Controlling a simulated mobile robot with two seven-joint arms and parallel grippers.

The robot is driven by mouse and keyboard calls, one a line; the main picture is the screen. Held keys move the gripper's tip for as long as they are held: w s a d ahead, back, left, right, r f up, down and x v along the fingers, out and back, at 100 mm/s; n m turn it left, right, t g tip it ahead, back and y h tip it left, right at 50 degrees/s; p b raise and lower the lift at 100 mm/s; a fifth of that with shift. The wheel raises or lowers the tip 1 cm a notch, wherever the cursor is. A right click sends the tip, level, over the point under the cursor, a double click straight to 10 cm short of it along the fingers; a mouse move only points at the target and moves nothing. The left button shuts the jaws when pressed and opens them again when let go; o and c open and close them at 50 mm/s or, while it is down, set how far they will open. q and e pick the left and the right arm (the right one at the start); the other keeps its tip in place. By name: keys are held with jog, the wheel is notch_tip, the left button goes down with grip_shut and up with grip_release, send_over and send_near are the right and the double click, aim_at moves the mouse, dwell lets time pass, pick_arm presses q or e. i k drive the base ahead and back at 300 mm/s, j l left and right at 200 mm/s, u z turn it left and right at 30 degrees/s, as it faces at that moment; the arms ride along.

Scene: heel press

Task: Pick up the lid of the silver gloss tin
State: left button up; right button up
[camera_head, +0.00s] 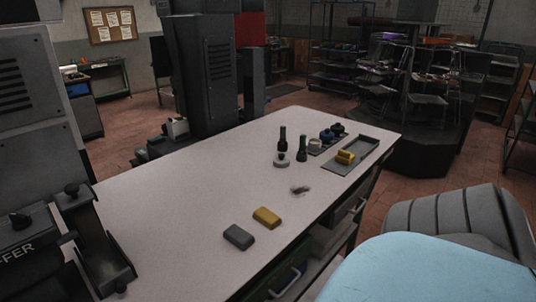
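A small round silver-grey tin (281,161) with a dark knob-like top stands on the pale workbench (190,190), just in front of a dark bottle (282,140). At this size I cannot tell where its lid ends, nor read any label. Several more small round tins, one pale (316,144) and others blue or dark (327,135), stand at the bench's far end. I cannot tell for sure which one is the silver gloss tin. Neither of my grippers is in view.
A green-dark bottle (301,148) stands right of the silver tin. A grey tray (369,146) holds yellow blocks. A dark smudge or scrap (299,190), a yellow block (267,217) and a grey block (238,237) lie nearer. The bench's left half is clear; a dark machine (30,240) stands at left.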

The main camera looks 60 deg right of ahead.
aim_at(280, 161)
jog(key=z, duration=1.95)
jog(key=u, duration=0.75)
jog(key=i+l+u, duration=0.1)
jog(key=l+u, duration=0.8)
jog(key=u, duration=0.15)
jog(key=l+u, duration=0.25)
jog(key=l, duration=0.3)
jog(key=k+l+u, duration=0.25)
jog(key=l, duration=0.25)
jog(key=k+l, duration=0.1)
jog(key=l, duration=0.35)
jog(key=k+l, duration=0.1)
jog(key=l, duration=0.3)
jog(key=k+l+u, duration=0.1)
jog(key=l, duration=0.35)
jog(key=k+l, duration=0.1)
jog(key=l, duration=0.3)
jog(key=k+l+u, duration=0.1)
jog(key=l, duration=0.3)
